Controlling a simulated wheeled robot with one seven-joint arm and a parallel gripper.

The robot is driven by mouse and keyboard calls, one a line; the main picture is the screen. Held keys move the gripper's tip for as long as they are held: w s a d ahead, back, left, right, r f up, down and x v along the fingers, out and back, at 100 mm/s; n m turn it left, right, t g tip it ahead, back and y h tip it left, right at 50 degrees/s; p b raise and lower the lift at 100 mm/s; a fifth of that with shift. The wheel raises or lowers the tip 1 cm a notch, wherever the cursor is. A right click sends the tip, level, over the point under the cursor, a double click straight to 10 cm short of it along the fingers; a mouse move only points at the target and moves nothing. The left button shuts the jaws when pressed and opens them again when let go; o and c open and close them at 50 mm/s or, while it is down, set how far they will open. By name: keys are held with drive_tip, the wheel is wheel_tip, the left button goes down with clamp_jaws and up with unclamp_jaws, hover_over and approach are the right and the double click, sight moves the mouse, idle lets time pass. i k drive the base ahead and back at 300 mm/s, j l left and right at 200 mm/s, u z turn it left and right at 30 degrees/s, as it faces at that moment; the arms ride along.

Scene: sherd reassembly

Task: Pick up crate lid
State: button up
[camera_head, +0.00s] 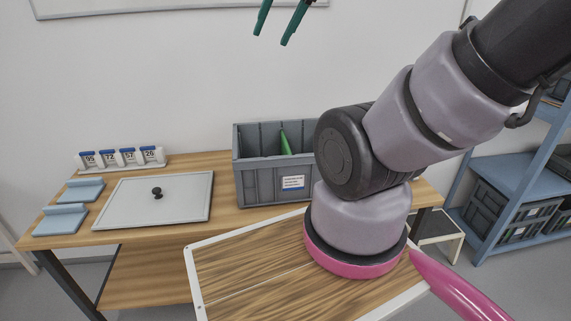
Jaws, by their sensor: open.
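A green thing (285,143) sticks up inside the crate; the rest of the inside is mostly hidden. My gripper (270,40) shows at the top edge as two dark green fingers, apart and empty, high above the table and clear of the lid.
Two light blue rests (60,220) lie left of the lid. A white holder with several numbered tags (122,158) stands behind it. My arm hides the table's right part. A blue shelf (515,175) with dark crates stands at the right.

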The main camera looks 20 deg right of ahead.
sight(170, 199)
drive_tip(key=i+u, duration=0.1)
drive_tip(key=u, duration=0.3)
drive_tip(key=i+u, duration=0.15)
drive_tip(key=u, duration=0.25)
drive_tip(key=i+l+u, duration=0.1)
drive_tip(key=u, duration=0.3)
